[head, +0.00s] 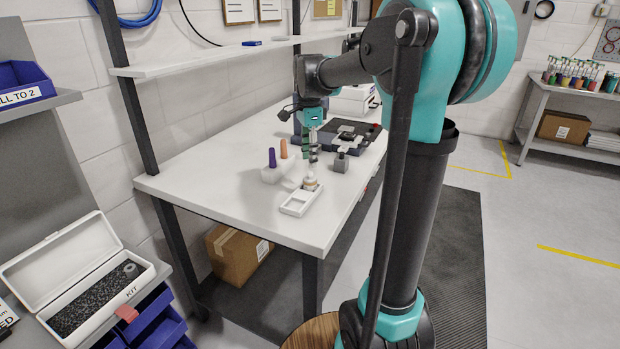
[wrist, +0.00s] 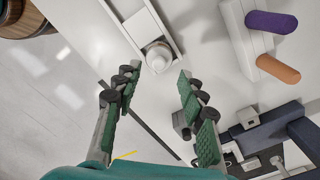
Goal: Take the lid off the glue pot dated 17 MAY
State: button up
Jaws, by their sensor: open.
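A small round pot with a pale lid (wrist: 158,55) stands at the end of a white tray (wrist: 172,14) in the wrist view. In the head view the pot (head: 310,184) shows a tan band, at the far end of the tray (head: 292,208). No date can be read on it. My gripper (wrist: 159,78) is open and empty, its green-padded fingers spread to either side just short of the pot in the wrist view. In the head view my gripper (head: 313,155) hangs above the pot. I cannot tell whether a finger touches it.
A white holder (head: 270,174) with purple (head: 272,158) and orange (head: 283,149) handles stands left of the pot. A small grey block (head: 341,163) is to the right, and a dark fixture (head: 350,136) is behind. The bench (head: 215,190) is clear at the front left.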

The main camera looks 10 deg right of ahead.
aim_at(310, 171)
jog(key=shift+d+f, duration=0.1)
jog(key=shift+f, duration=2.1)
jog(key=c, duration=0.9)
